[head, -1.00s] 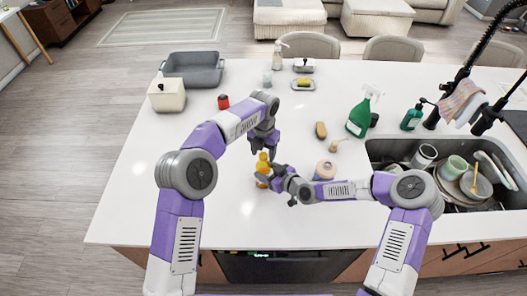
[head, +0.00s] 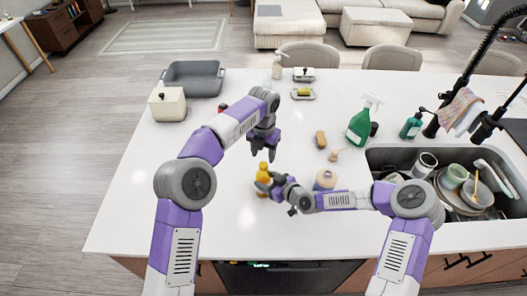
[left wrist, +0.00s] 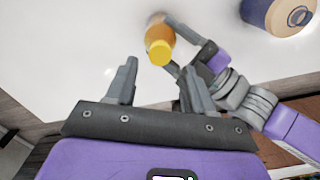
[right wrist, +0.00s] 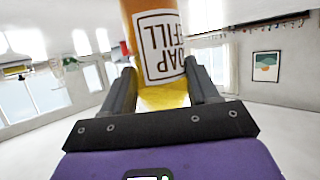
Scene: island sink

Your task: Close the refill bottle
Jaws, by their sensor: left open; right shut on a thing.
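The refill bottle (head: 263,177) is orange-yellow and stands upright on the white counter near its front edge. Its yellow cap (left wrist: 159,52) is at the top of the bottle in the left wrist view; whether it is tight I cannot tell. My right gripper (head: 266,185) is shut on the bottle's body from the right. The right wrist view shows the labelled bottle (right wrist: 162,50) between its fingers. My left gripper (head: 263,155) is open and empty, pointing down just above the cap. In the left wrist view its fingers are wide apart, with the bottle beyond them.
A round pale-topped container (head: 325,179) stands right of the bottle, close to my right forearm.

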